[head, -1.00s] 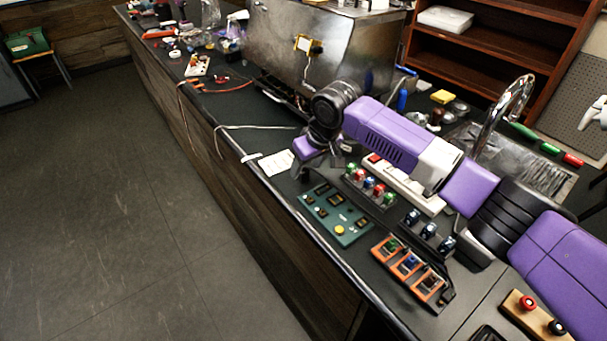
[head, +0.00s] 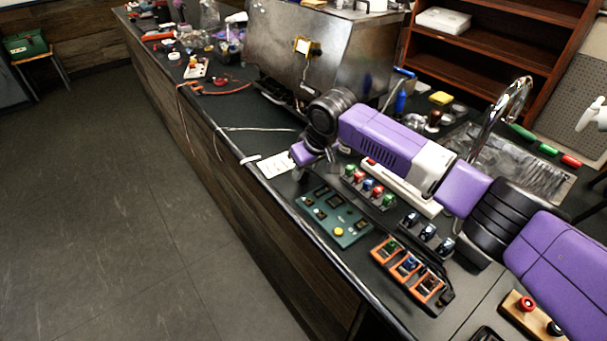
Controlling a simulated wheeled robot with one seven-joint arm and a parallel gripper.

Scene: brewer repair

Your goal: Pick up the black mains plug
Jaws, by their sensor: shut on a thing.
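My gripper (head: 298,172) is over the counter, at the lower left end of my purple arm and just beside the white paper card. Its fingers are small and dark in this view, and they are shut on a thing. The black mains plug cannot be made out apart from the dark fingers. A thin black cord (head: 408,240) runs from near the gripper down to the right, past the row of orange-framed switches.
A green board (head: 335,215), a rack of coloured knobs (head: 368,187) and orange-framed switches (head: 408,266) lie close to my arm. The steel brewer (head: 300,50) stands behind. A white card (head: 272,166) lies near the counter's front edge. The floor (head: 110,220) is clear.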

